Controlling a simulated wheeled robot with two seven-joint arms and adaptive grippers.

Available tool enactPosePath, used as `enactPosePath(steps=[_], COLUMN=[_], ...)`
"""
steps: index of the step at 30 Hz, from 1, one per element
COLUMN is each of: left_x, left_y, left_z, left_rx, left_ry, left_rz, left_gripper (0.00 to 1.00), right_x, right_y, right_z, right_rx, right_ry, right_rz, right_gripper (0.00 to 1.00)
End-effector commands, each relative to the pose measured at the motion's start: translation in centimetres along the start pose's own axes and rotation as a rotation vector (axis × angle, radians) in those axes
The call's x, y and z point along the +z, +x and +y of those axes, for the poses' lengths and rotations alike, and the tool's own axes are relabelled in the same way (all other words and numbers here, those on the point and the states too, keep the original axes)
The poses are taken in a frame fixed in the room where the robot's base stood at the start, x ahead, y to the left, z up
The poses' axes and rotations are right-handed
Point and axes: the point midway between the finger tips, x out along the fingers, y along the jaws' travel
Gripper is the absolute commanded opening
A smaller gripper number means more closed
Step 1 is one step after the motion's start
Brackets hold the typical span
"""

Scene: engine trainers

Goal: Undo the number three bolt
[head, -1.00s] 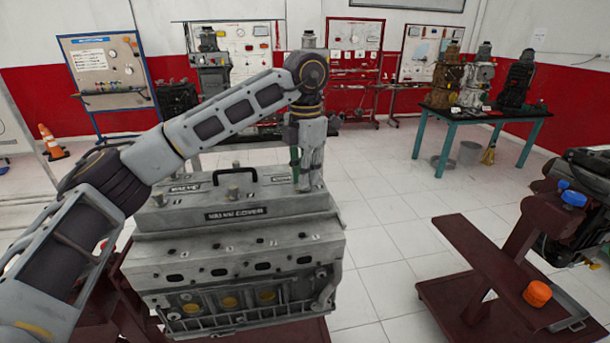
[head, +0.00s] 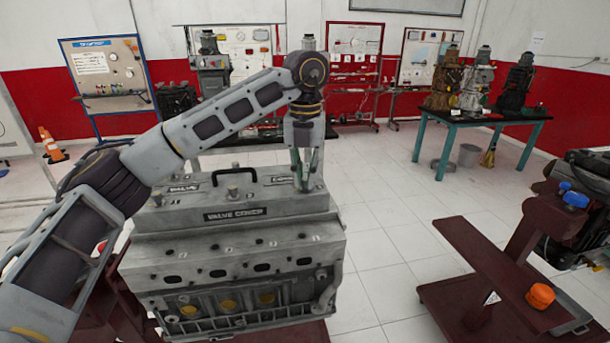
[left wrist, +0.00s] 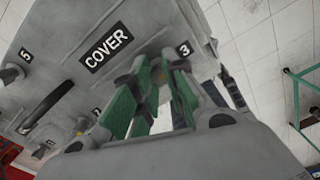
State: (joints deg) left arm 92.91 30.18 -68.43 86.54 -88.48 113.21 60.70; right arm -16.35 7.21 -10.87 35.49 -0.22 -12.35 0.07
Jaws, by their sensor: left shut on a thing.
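The engine's grey valve cover (head: 238,212) lies on the engine block in front of me, with bolts standing on its top. My left gripper (head: 304,186) points straight down at the right end of the cover. In the left wrist view its green-padded fingers (left wrist: 158,68) are closed in beside the label "3" (left wrist: 184,49). They are shut on the number three bolt, which the fingers mostly hide. Two other bolts, a left one (head: 157,197) and a middle one (head: 232,191), stand free on the cover. My right gripper is not in view.
A black handle (head: 235,170) rises from the back of the cover. A teal-legged table (head: 480,121) with engine parts stands behind. The floor between is clear.

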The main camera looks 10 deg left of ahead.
Motion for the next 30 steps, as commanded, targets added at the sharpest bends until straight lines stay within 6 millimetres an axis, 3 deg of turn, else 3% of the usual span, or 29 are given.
enactPosePath(steps=[12, 28, 29, 30], left_x=[0.05, 0.05, 0.05, 0.05], left_y=[-0.11, -0.13, -0.13, -0.13], left_z=[0.00, 0.01, 0.01, 0.01], left_rx=[-0.002, -0.002, -0.002, -0.002], left_ry=[-0.203, -0.232, -0.232, -0.232], left_rz=[-0.003, -0.003, -0.003, -0.003], left_gripper=[0.00, 0.00, 0.15, 0.20], right_x=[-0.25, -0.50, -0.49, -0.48], right_y=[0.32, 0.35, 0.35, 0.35], right_z=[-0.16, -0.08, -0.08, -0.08], right_rx=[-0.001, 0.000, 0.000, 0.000], right_ry=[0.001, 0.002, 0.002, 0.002], right_rz=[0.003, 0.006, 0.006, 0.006], right_gripper=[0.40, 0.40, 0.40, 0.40])
